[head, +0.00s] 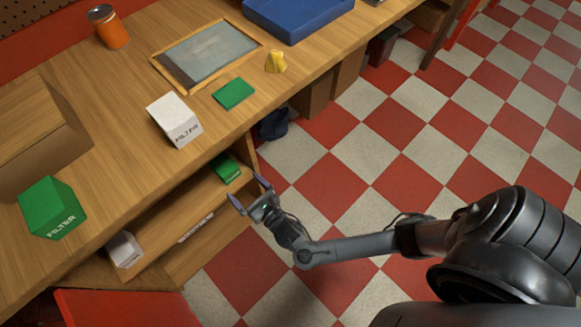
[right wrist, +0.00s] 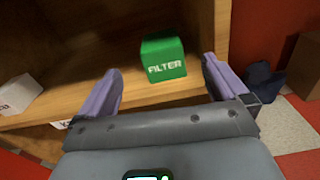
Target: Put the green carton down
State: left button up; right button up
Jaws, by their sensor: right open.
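A green carton (head: 227,168) marked FILTER stands on the shelf board (right wrist: 190,90) under the bench top, near the shelf's right end. It also shows in the right wrist view (right wrist: 163,62), where it appears between my open fingers but apart from them. My right gripper (head: 246,190) is open and empty, just outside the shelf's front edge. A second green carton (head: 50,207), also marked FILTER, stands on the bench top at the left. My left gripper is in neither view.
A white carton (head: 175,119), a flat green item (head: 233,93), a framed board (head: 207,54), a yellow object (head: 276,62), an orange can (head: 108,27) and a blue tray (head: 297,15) are on the bench. Another white carton (head: 124,249) is on the shelf. Checkered floor (head: 345,200) lies open at right.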

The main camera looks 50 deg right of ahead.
jog(key=s+d+r+m+g, duration=0.2)
jog(key=s+m+g, duration=0.5)
jog(key=m, duration=0.9)
jog(key=s+d+r+m+g+y, duration=0.1)
jog(key=s+d+r+m+g, duration=0.2)
jog(key=s+m, duration=1.1)
notch_tip(320, 180, up, 2)
jog(key=m+g, duration=0.2)
jog(key=g, duration=0.2)
jog(key=shift+r, duration=0.2)
